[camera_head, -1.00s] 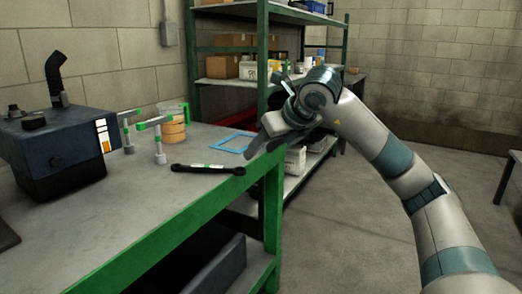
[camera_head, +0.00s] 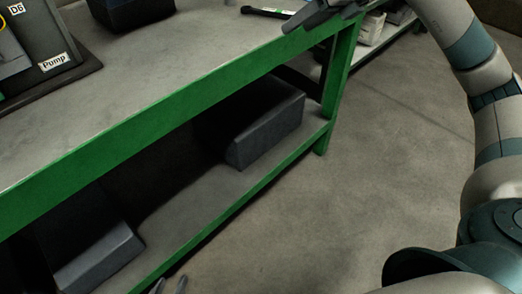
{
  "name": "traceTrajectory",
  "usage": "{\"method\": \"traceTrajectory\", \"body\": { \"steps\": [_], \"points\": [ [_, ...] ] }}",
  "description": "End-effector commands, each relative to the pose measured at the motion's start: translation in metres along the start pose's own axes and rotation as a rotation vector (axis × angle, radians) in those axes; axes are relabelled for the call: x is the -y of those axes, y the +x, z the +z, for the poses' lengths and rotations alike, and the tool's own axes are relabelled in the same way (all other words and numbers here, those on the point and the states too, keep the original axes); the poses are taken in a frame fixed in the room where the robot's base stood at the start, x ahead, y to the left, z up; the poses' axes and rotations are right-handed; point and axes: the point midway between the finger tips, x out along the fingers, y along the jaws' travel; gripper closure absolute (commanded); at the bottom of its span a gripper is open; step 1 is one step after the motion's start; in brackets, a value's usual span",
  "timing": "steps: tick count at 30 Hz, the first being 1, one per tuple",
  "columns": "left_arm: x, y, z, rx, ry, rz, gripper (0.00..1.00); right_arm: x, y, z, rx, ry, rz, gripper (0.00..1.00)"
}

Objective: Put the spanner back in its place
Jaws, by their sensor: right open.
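The spanner (camera_head: 264,12) is dark with a pale label on its handle and lies on the grey bench top (camera_head: 160,70) at the upper edge of the view. My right gripper (camera_head: 312,18) is open at the bench's far right corner, just right of the spanner. Its fingers overlap the spanner's right end in the picture, and I cannot tell whether they touch it. The tips of my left gripper (camera_head: 168,286) show at the bottom edge, apart, low in front of the bench. The spanner's place cannot be made out.
The bench has a green front rail (camera_head: 150,118) and a lower shelf (camera_head: 190,205) with dark boxes (camera_head: 268,130). Grey floor (camera_head: 330,220) is clear right of the bench.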

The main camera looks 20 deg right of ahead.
Motion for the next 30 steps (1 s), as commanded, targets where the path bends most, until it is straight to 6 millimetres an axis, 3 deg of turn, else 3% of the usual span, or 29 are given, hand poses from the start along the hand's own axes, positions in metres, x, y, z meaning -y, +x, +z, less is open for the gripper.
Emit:
{"method": "traceTrajectory", "body": {
  "steps": [1, 3, 6, 12, 15, 18, 22, 26, 30],
  "points": [
    [-0.001, 0.0, 0.0, -0.001, -0.003, 0.0, 0.63, -0.029, 0.022, -0.015, -0.019, -0.006, 0.108, 0.52],
    [-0.001, 0.001, -0.001, -0.002, -0.006, 0.0, 0.63, -0.071, 0.044, -0.032, -0.031, 0.0, 0.272, 0.52],
    [-0.002, 0.001, -0.001, -0.003, -0.01, 0.0, 0.63, -0.133, 0.062, -0.057, -0.037, 0.044, 0.516, 0.52],
    [-0.002, 0.001, -0.002, -0.004, -0.011, 0.0, 0.63, -0.228, 0.062, -0.089, -0.006, 0.26, 0.959, 0.52],
    [-0.002, 0.001, -0.001, -0.003, -0.01, 0.0, 0.63, -0.256, 0.052, -0.095, 0.028, 0.434, 1.148, 0.52],
    [-0.001, 0.0, -0.001, -0.002, -0.006, 0.0, 0.63, -0.268, 0.045, -0.096, 0.074, 0.646, 1.299, 0.52],
    [0.0, 0.0, 0.0, 0.0, 0.0, 0.0, 0.63, -0.262, 0.045, -0.097, 0.139, 0.971, 1.428, 0.52],
    [0.001, 0.0, 0.001, 0.002, 0.005, -0.001, 0.63, -0.238, 0.061, -0.107, 0.204, 1.337, 1.471, 0.52],
    [0.002, 0.0, 0.001, 0.002, 0.006, -0.001, 0.63, -0.204, 0.096, -0.14, 0.263, 1.755, 1.408, 0.52]
  ]
}}
